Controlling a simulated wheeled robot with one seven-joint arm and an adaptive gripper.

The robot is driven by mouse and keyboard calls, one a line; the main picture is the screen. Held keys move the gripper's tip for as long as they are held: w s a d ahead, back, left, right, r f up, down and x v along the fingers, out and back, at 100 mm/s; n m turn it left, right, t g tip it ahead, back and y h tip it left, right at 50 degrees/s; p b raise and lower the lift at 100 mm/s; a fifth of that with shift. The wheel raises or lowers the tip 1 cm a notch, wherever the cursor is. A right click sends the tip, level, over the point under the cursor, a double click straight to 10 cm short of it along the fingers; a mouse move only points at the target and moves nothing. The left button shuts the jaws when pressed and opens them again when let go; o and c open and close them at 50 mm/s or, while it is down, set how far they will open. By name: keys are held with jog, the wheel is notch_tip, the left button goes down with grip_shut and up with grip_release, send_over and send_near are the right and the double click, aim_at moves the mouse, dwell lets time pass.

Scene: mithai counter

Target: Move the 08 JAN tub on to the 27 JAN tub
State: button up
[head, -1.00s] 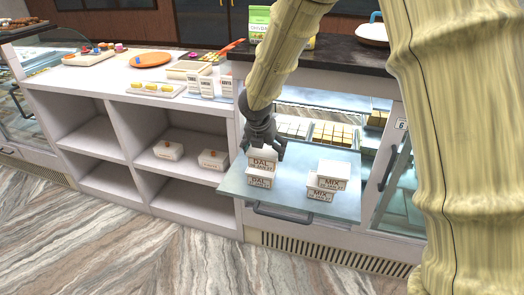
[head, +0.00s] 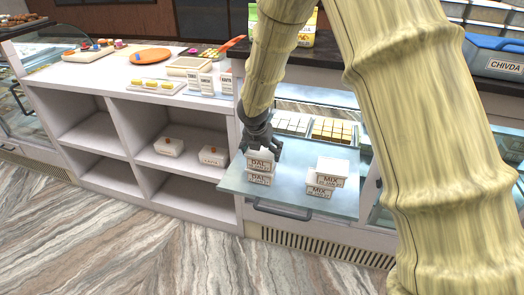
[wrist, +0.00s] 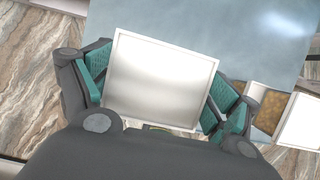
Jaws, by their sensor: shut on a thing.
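Two white tubs labelled DAL stand one above the other on the left of the pale blue glass shelf (head: 290,185). My gripper (head: 262,147) reaches down from above and is shut on the upper DAL tub (head: 259,165). The lower DAL tub (head: 260,179) is directly beneath it, and the two look touching or nearly so. The date print is too small to read surely. In the wrist view the held tub's plain square lid (wrist: 160,75) lies between the teal finger pads; the lower tub is hidden there.
Two stacked MIX tubs, upper (head: 332,171) and lower (head: 321,188), stand to the right on the same shelf. Open white shelving (head: 130,185) is at left, with two lidded boxes. Sweets trays (head: 332,130) lie behind. Bare glass separates the two stacks.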

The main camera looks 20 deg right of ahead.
jog(key=shift+f+b, duration=0.35)
jog(key=shift+f, duration=0.1)
jog(key=o, duration=0.9)
jog(key=shift+r+p, duration=0.4)
jog(key=shift+r, duration=0.1)
jog(key=b+v, duration=0.1)
jog(key=v, duration=1.1)
